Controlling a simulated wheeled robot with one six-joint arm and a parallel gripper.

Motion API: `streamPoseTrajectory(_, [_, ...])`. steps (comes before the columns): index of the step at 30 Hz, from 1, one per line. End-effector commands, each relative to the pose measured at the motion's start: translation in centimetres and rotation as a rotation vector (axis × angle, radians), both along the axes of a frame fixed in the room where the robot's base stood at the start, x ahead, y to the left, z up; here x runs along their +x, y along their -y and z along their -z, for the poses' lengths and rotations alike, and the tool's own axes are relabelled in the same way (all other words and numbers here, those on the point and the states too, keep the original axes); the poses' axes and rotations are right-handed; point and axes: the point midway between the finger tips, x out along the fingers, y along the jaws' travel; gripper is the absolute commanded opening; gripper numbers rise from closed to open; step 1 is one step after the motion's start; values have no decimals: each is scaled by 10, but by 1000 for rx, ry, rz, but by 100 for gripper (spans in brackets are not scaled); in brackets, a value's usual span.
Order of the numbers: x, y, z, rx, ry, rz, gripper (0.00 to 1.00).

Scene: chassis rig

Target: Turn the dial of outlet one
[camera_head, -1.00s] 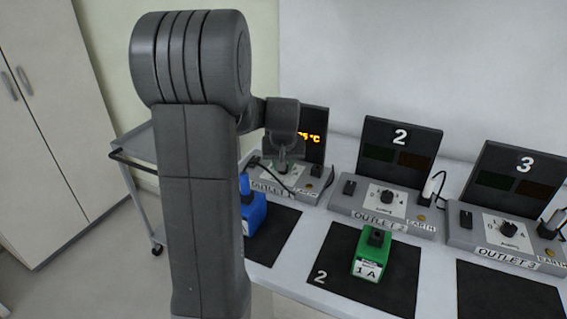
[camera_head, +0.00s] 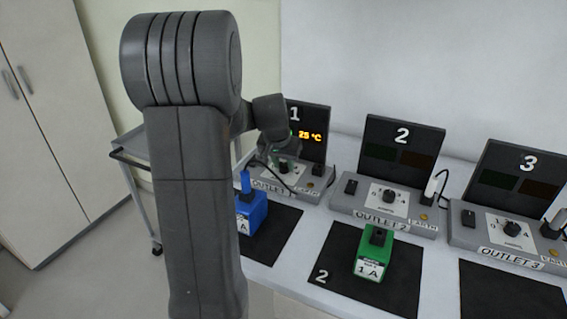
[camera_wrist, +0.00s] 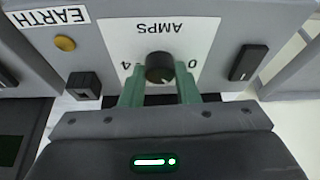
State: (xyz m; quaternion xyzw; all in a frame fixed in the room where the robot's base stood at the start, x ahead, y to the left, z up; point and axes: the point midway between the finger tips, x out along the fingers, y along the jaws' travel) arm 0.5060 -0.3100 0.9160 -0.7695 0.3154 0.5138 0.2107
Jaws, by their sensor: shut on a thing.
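Outlet one (camera_head: 318,194) is a grey box at the left of the bench, with a dark panel (camera_head: 316,118) showing "1" and an orange "25 °C". Its dark round dial (camera_wrist: 159,66) sits on a white "AMPS" plate in the wrist view, with "4" and "0" to either side. My gripper (camera_wrist: 160,74) has its two green fingers on either side of the dial and is shut on it. The dial's pointer is hard to make out. In the head view my wrist partly covers outlet one.
Outlet 2 (camera_head: 345,202) and outlet 3 (camera_head: 470,238) stand to the right. A blue block (camera_head: 254,218) and a green block (camera_head: 372,257) are on dark mats in front. A black cable crosses outlet one near my gripper. In the wrist view, a dark switch (camera_wrist: 248,62) is beside the dial plate.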

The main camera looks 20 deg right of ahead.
Motion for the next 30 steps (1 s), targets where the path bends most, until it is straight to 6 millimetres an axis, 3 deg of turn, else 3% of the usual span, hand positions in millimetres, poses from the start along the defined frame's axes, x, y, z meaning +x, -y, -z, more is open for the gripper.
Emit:
streamPoseTrajectory(4, [0, 0, -1, -1, 0, -1, 6])
streamPoseTrajectory(5, [0, 0, -1, -1, 0, -1, 32])
streamPoseTrajectory(8, [0, 0, 0, 0, 0, -1, 50])
streamPoseTrajectory(20, [-2, -2, -9, 0, 1, -1, 50])
streamPoseTrajectory(30, [-21, -21, -75, -2, 5, -2, 50])
